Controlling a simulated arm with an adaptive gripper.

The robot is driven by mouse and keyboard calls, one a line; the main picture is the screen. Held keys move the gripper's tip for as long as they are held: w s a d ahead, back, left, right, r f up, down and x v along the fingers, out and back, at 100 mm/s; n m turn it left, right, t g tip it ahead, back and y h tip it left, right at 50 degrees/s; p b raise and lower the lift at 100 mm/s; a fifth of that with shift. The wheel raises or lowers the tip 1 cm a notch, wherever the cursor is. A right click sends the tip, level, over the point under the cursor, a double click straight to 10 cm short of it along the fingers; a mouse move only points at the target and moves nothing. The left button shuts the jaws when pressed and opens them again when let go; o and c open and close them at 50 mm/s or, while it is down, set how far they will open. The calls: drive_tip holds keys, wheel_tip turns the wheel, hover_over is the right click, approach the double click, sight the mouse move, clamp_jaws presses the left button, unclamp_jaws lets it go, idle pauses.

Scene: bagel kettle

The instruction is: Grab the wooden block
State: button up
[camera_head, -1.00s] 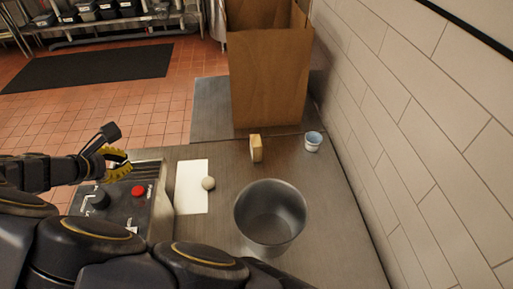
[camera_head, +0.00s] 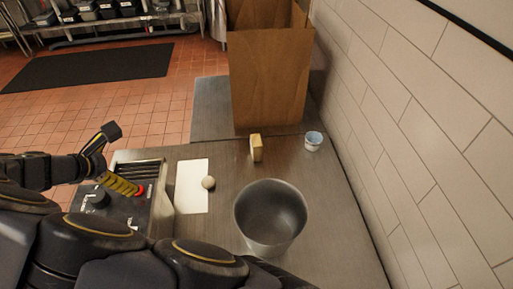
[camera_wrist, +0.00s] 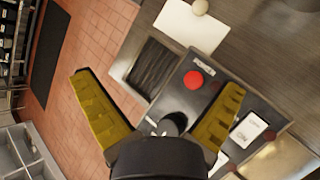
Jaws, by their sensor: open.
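The wooden block (camera_head: 256,147) stands upright on the metal counter, in front of the large brown box and left of a small cup. It does not show in the wrist view. My gripper (camera_head: 118,160) is at the left in the head view, over the control panel with the red button, well to the left of the block. In the wrist view my gripper (camera_wrist: 160,106) has its two yellow fingers spread wide with nothing between them but the panel below.
A metal pot (camera_head: 270,217) stands on the counter nearer than the block. A white sheet (camera_head: 190,190) with a round pale ball (camera_head: 208,183) lies left of it. The brown box (camera_head: 268,80), small cup (camera_head: 313,140) and tiled wall (camera_head: 420,110) bound the block's far and right sides.

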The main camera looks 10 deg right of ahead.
drive_tip(key=w+d+f+m+g, duration=0.1)
drive_tip(key=w+d+f+g, duration=0.4)
drive_tip(key=w, duration=0.4)
drive_tip(key=m+g+y, duration=0.3)
drive_tip(key=y, duration=0.1)
approach(256, 140)
drive_tip(key=f, duration=0.5)
drive_tip(key=shift+w+f, duration=0.3)
drive_tip(key=shift+w, duration=0.1)
wheel_tip(256, 140, down, 7)
drive_tip(key=shift+s+f, duration=0.15)
drive_tip(key=c, duration=1.2)
